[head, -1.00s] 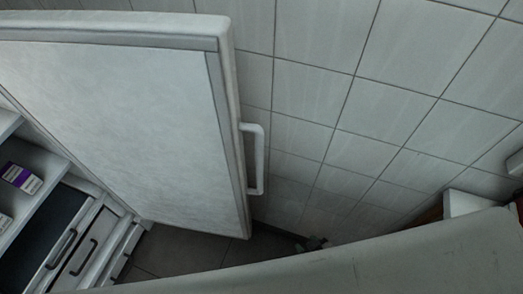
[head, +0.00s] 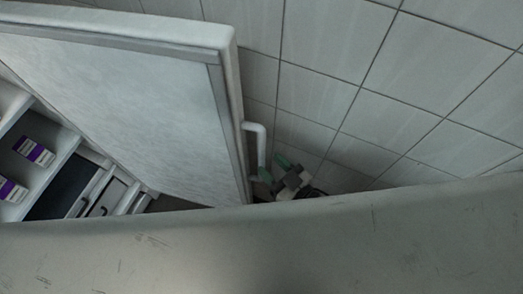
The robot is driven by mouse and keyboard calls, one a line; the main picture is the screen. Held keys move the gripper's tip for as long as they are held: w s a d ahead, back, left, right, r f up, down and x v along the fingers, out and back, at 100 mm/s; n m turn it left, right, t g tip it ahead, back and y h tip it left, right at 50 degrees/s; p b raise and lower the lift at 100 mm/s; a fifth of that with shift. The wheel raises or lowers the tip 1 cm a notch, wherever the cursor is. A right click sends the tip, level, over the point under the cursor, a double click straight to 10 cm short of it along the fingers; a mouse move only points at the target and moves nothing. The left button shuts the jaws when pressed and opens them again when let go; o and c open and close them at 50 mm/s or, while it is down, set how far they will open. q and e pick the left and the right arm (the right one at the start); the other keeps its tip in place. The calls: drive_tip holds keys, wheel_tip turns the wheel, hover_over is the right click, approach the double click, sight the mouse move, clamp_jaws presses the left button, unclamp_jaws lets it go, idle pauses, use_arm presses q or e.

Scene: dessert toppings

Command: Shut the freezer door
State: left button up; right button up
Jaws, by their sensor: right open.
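The freezer door (head: 130,110) stands wide open in the head view, with its pale inner panel and grey seal showing. Its white bar handle (head: 262,140) is on the door's right edge. My right gripper (head: 273,168), with green finger pads, is open at the lower end of the handle, on its right side. I cannot tell whether it touches the handle. The handle's lower end is partly hidden by the gripper. My left gripper is not in view.
At the left, the open freezer's white shelves (head: 62,152) hold purple-and-white boxes (head: 34,151). A tiled wall (head: 410,90) stands behind the door. A large pale surface covers the bottom of the view.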

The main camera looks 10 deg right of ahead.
sight(264, 158)
drive_tip(key=shift+x, duration=2.35)
drive_tip(key=shift+d, duration=0.1)
drive_tip(key=shift+c, duration=0.2)
clamp_jaws()
